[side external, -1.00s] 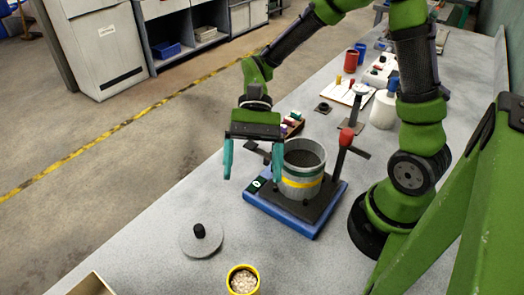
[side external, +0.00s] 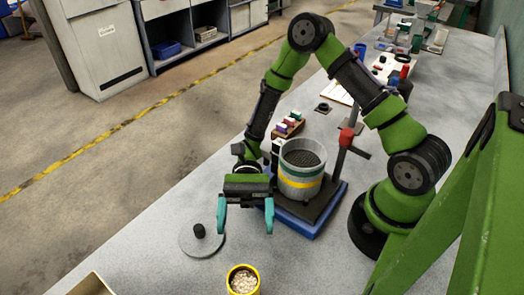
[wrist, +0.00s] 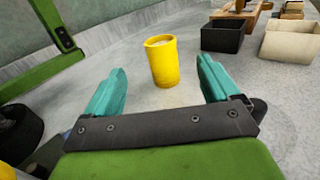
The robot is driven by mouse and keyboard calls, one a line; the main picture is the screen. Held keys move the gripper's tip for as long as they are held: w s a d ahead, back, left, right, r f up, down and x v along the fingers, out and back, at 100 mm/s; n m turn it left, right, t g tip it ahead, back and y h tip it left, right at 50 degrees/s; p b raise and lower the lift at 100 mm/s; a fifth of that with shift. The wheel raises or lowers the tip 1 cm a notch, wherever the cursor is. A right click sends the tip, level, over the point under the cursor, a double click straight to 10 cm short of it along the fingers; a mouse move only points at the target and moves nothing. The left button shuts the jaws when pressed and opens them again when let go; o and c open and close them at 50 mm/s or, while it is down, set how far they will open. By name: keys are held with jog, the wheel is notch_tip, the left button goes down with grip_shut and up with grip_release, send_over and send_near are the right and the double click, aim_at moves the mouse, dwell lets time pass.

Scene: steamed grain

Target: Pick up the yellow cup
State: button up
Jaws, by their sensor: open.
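The yellow cup (side external: 243,281) stands upright on the grey table at the bottom of the side external view, filled with pale grain. In the wrist view the yellow cup (wrist: 162,62) stands ahead of my gripper, seen between the two fingers and beyond their tips. My gripper (side external: 245,226) has teal fingers spread wide with nothing between them. It is above the table, behind the cup in the side view and apart from it. In the wrist view my gripper (wrist: 160,82) is also open and empty.
A grey pot (side external: 302,168) with a yellow band stands on a blue-based scale (side external: 318,222) close to my gripper. A round grey lid (side external: 187,246) with a black knob lies left of it. A black box (wrist: 222,37) and a beige box (wrist: 290,42) stand beyond the cup to the right.

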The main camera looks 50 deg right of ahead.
aim_at(244, 265)
jog(key=x, duration=1.2)
jog(key=shift+c, duration=0.4)
grip_shut()
